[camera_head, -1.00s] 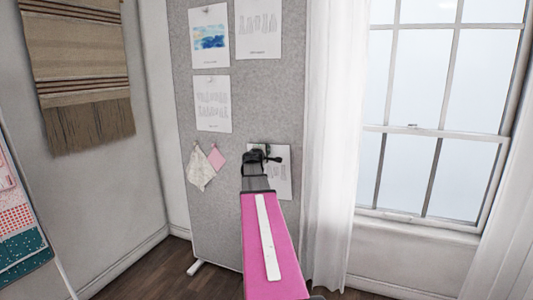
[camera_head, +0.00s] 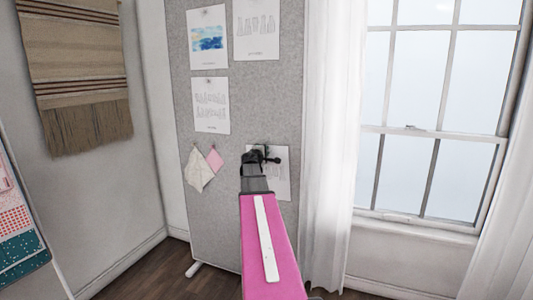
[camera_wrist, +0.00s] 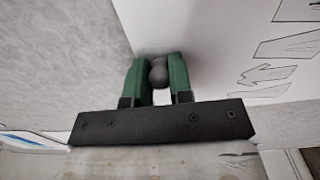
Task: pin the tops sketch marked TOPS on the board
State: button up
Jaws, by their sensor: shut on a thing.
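A white sheet with line drawings (camera_head: 282,183) is at the lower right of the grey pinboard (camera_head: 220,225). My gripper (camera_head: 264,155) is at its upper part and hides some of it. In the wrist view the sheet (camera_wrist: 225,45) fills the upper right, and bare board (camera_wrist: 60,55) shows at the left. My gripper's green fingers (camera_wrist: 157,78) are shut on a grey round-headed pin (camera_wrist: 158,72), close to the sheet's edge. The pin's point is hidden, so I cannot tell whether it is in the board. No TOPS mark is readable.
Several other items hang on the board: a blue painting (camera_head: 208,40), two drawn sheets (camera_head: 256,35) (camera_head: 211,105), and cream and pink fabric swatches (camera_head: 199,170) (camera_head: 214,159). A white curtain (camera_head: 330,150) and window (camera_head: 430,120) are to the right.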

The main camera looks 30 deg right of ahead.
jog(key=shift+w+d, duration=0.1)
jog(key=shift+d, duration=0.05)
jog(key=o, duration=0.9)
jog(key=v, duration=1.1)
jog(key=s+a+f+m+g+y, duration=0.3)
jog(key=s+a+f, duration=0.1)
jog(key=a+f, duration=0.6)
jog(key=s+a+f+m+g+y, duration=0.2)
jog(key=s+a+f+m+y, duration=0.15)
jog(key=a+f, duration=0.7)
jog(key=s+a+f+g+y, duration=0.2)
jog(key=s+a+f, duration=0.2)
jog(key=a+f, duration=0.1)
jog(key=s+a+f+m+g+y, duration=0.1)
jog(key=s+a+f+y, duration=0.2)
jog(key=a, duration=0.4)
jog(key=s+a+f+g+y, duration=0.2)
jog(key=s+a+f+y, duration=0.1)
jog(key=s+a+f, duration=0.3)
jog(key=shift+a+f+m+g, duration=0.15)
jog(key=shift+f+m+g, duration=0.15)
jog(key=shift+f, duration=0.25)
